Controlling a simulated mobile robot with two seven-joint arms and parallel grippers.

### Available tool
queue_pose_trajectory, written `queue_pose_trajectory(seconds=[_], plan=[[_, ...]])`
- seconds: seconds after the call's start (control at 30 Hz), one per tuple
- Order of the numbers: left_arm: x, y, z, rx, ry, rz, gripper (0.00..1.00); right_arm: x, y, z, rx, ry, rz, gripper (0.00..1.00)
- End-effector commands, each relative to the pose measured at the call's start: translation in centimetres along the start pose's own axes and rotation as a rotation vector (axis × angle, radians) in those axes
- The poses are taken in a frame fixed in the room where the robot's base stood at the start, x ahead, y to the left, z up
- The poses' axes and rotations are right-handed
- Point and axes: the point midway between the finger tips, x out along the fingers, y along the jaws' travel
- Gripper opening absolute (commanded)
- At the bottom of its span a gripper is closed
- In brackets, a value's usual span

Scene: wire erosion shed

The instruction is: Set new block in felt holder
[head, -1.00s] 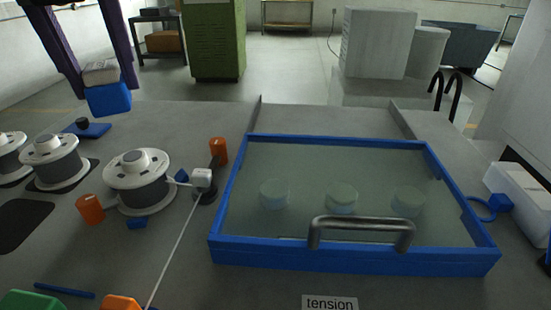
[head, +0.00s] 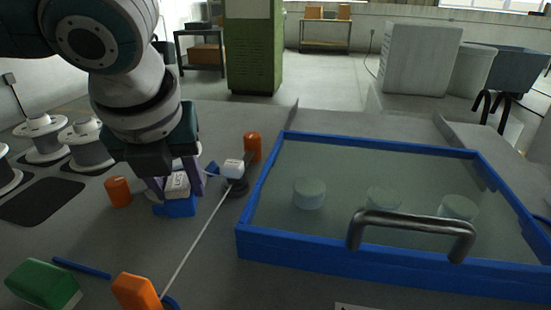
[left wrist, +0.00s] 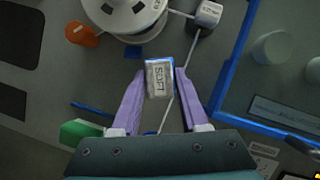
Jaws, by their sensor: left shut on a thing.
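My left gripper (head: 175,185) comes in from the upper left and is shut on a pale grey block (head: 178,184) with a dark printed label; a blue part (head: 176,207) shows below it. In the left wrist view the block (left wrist: 158,80) sits between the purple fingers, its label reading like "SOFT". I cannot tell for sure which part is the felt holder. My right gripper is out of view.
A blue-framed glass lid (head: 300,248) with a dark handle (head: 411,229) fills the right. Orange pegs (head: 118,191) (head: 252,146), a green block (head: 44,284) and an orange block (head: 136,292) stand around. Spools (head: 87,145) are at left. The white wire (head: 200,236) runs toward the front.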

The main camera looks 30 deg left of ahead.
Motion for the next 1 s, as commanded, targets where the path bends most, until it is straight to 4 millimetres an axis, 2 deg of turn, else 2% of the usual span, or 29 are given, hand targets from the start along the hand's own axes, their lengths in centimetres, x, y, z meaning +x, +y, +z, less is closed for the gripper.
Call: queue_pose_trajectory(seconds=[0.27,0.63,0.67,0.9,1.0], plan=[[3.6,0.0,-1.6,0.001,0.002,0.001,0.0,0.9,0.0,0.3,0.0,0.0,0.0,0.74],[4.0,0.0,-1.7,0.0,0.0,0.001,0.0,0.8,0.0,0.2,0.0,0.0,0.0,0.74],[4.0,0.0,-1.7,0.0,0.0,0.001,0.47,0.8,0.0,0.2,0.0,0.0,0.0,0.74],[3.9,0.0,-1.7,0.0,0.0,0.001,0.74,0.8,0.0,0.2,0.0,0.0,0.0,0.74],[3.9,0.0,-1.7,0.0,0.0,0.0,0.74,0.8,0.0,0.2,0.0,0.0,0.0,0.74]])
